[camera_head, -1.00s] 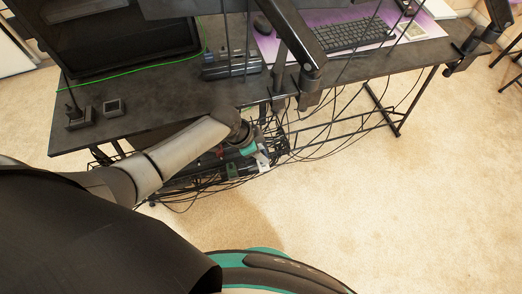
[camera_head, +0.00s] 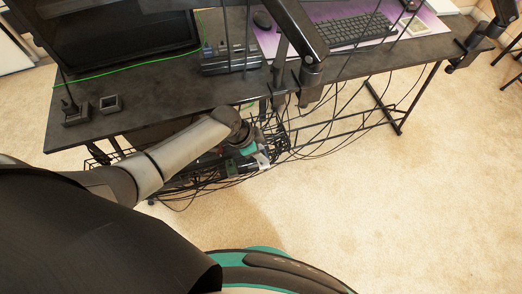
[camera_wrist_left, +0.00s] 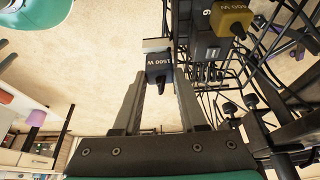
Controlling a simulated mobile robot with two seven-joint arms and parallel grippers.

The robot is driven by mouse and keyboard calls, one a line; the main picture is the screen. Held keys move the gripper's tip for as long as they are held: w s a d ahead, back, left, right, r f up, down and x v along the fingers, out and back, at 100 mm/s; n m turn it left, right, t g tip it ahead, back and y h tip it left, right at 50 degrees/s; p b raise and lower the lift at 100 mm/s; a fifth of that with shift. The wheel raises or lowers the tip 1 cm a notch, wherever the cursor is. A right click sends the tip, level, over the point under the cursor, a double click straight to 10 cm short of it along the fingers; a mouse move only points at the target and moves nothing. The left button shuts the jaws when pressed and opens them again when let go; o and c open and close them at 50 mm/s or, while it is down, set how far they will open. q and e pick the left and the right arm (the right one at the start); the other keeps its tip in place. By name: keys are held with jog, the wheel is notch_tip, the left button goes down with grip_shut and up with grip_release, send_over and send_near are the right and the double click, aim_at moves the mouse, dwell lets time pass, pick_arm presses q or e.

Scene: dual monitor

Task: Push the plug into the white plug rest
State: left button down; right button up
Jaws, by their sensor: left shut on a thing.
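My left gripper (camera_head: 254,152) is under the front edge of the desk in the head view. In the left wrist view my left gripper (camera_wrist_left: 160,76) has its two fingers on either side of a dark plug (camera_wrist_left: 160,67) marked "1500 W", and is shut on it. A pale block (camera_wrist_left: 155,44), which looks like the white plug rest, lies directly beyond the plug's far end. I cannot tell how deep the plug sits in it. A small white piece (camera_head: 263,160) shows at the gripper in the head view. My right gripper is not in view.
A black wire tray with tangled cables (camera_head: 205,181) hangs below the desk (camera_head: 165,103). The carpet (camera_head: 350,220) in front is clear.

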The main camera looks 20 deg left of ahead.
pick_arm(q)
jog(key=shift+f, duration=0.25)
jog(key=shift+c, duration=1.9)
grip_release()
jog(key=p+v, duration=0.5)
jog(key=v, duration=1)
jog(key=shift+p, duration=0.35)
jog(key=shift+s, duration=0.1)
